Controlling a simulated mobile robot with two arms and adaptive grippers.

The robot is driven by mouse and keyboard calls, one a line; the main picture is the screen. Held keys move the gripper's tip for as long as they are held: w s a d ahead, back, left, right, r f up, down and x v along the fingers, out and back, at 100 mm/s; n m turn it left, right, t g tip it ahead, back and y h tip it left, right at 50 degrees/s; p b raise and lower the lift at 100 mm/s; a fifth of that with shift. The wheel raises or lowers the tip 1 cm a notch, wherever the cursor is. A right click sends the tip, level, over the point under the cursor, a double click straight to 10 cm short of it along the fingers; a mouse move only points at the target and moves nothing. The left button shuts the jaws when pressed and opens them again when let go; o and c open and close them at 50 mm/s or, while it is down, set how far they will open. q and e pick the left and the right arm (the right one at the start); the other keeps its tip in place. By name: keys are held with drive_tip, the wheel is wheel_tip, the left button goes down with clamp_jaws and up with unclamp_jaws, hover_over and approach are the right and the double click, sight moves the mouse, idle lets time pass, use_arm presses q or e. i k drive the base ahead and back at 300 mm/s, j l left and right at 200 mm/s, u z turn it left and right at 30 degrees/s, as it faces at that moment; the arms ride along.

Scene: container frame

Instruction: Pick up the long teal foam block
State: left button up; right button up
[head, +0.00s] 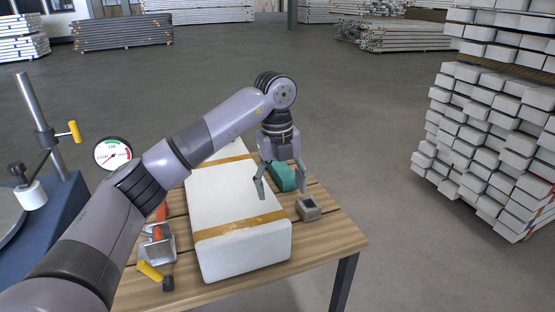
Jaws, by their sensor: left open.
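The teal foam block (283,177) lies on the wooden table, just right of a large white box. Part of it is hidden behind my left gripper. My left gripper (281,192) points down with its fingers spread, one finger over the white box side and one near the block's right side. It appears in front of or above the block, and I cannot tell whether it touches it. The gripper is open and holds nothing. My right gripper is not in view.
The white box (238,256) with brown tape fills much of the table (335,235). A small grey-brown block (308,208) sits right of it. An orange-handled tool (160,240) lies left. A blue stand with a post (40,215) is at far left, stacked white bars (480,150) at right.

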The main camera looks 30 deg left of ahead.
sight(283, 175)
drive_tip(key=i+j, duration=0.35)
drive_tip(key=i, duration=0.15)
drive_tip(key=i+j, duration=0.4)
drive_tip(key=i, duration=0.1)
